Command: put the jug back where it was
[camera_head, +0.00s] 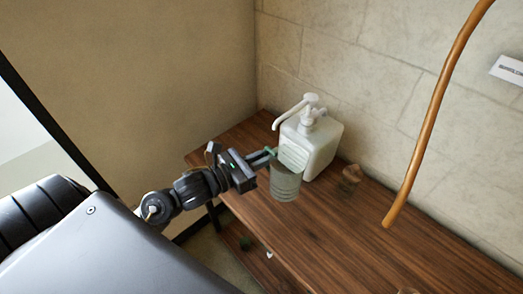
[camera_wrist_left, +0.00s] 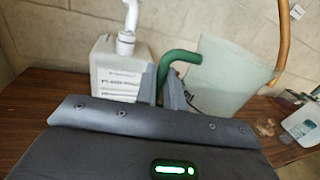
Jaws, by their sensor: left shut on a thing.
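The jug (camera_head: 285,184) is a translucent, pale green vessel with a green handle. It is in front of the white pump bottle (camera_head: 322,146) in the head view. My left gripper (camera_head: 268,154) is shut on the jug's handle, which passes between its fingers in the left wrist view (camera_wrist_left: 163,88). There the jug's body (camera_wrist_left: 225,78) is to the right of the fingers and looks tilted. I cannot tell whether its base touches the table. The pump bottle also shows in the left wrist view (camera_wrist_left: 105,62), left of the jug. My right gripper is not in view.
A wooden table (camera_head: 400,245) runs along the tiled wall. A small brown jar (camera_head: 351,177) stands right of the bottle. A long orange-brown hose (camera_head: 432,120) hangs further right. A clear container (camera_wrist_left: 302,124) is at the right in the wrist view. The table between jar and front edge is clear.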

